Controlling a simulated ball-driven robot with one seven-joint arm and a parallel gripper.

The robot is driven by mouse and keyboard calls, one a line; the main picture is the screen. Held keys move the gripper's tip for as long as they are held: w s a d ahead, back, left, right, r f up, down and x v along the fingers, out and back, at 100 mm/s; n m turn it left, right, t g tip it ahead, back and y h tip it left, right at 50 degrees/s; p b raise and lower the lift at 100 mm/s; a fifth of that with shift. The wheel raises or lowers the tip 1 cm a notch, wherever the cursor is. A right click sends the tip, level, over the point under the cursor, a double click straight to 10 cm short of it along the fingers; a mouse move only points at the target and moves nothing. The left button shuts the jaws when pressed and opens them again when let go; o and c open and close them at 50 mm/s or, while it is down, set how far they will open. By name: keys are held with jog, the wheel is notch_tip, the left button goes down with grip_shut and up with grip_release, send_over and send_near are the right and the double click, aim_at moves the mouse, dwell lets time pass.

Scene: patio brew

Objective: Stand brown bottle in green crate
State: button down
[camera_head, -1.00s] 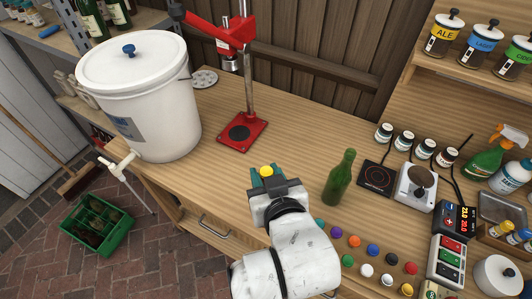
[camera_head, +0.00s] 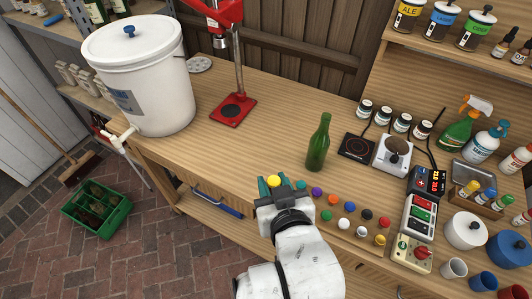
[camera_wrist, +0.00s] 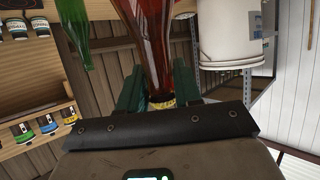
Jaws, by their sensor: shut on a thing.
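My gripper (camera_head: 273,184) is shut on the brown bottle. In the head view only the bottle's yellow cap (camera_head: 273,180) shows between the green fingers, near the counter's front edge. In the wrist view the brown bottle (camera_wrist: 154,35) shows its glass body and neck, with the cap end between the fingers (camera_wrist: 160,95); its base is out of view. The green crate (camera_head: 84,226) stands on the brick floor at the lower left, well apart from my gripper. Dark contents show in it, too small to make out.
A green bottle (camera_head: 318,143) stands on the counter (camera_head: 262,112) beyond my gripper. A red capper stand (camera_head: 233,108) is at the back. Coloured caps lie right of my gripper. Brick floor around the crate is open.

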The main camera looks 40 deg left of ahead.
jog(key=w+d+f+m+t+h, duration=0.1)
jog(key=d+f, duration=0.5)
jog(key=d, duration=0.7)
jog(key=w+d+f+m+t+h, duration=0.2)
jog(key=d+f+m+h, duration=0.4)
jog(key=d, duration=0.8)
jog(key=w+d+f+m+t+h, duration=0.2)
jog(key=d+f, duration=0.6)
jog(key=d, duration=0.5)
jog(key=shift+w+d+m+t+h, duration=0.2)
jog(key=shift+m+t+h, duration=0.3)
jog(key=shift+m+h, duration=0.5)
